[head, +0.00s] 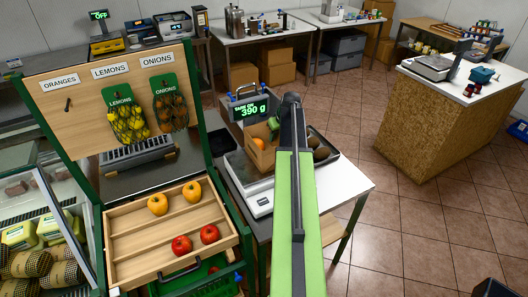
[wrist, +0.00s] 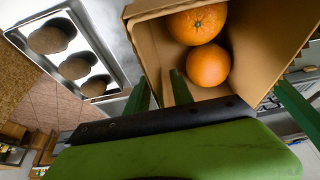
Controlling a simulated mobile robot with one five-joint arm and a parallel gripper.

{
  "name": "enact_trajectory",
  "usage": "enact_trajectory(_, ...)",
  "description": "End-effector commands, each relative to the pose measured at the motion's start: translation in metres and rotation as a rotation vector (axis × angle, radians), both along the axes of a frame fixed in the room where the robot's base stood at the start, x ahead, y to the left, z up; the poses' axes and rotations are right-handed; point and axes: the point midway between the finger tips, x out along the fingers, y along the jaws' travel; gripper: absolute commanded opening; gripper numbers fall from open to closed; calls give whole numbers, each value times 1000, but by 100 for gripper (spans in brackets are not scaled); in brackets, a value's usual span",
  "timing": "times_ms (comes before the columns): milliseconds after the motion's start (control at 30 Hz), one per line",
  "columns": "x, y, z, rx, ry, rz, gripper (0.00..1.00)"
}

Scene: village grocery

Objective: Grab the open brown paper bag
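The open brown paper bag (head: 262,160) stands on the counter scale. Orange fruit shows in its mouth. In the wrist view the bag (wrist: 150,50) fills the upper middle, with two oranges (wrist: 208,45) inside. My gripper (wrist: 218,90) is open, its green fingers spread. One finger shows left of the bag and one at its right; a further green piece shows over the bag's near inside wall. I cannot tell whether they touch the bag. In the head view my gripper (head: 276,123) is at the bag's top, partly hidden by my arm.
The scale display (head: 250,111) reads 390 g. A metal tray (head: 331,171) with brown round items is right of the bag. A wooden bin (head: 140,240) with yellow and red fruit stands left.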

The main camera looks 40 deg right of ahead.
Motion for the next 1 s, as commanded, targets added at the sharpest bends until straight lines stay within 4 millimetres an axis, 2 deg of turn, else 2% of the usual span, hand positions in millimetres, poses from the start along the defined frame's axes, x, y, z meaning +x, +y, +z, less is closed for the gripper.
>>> enact_trajectory(500, 0, 0, -4, 0, 0, -1, 28)
enact_trajectory(733, -1, -1, -4, 0, 0, -1, 0)
enact_trajectory(1000, -1, 0, -4, 0, 0, -1, 0)
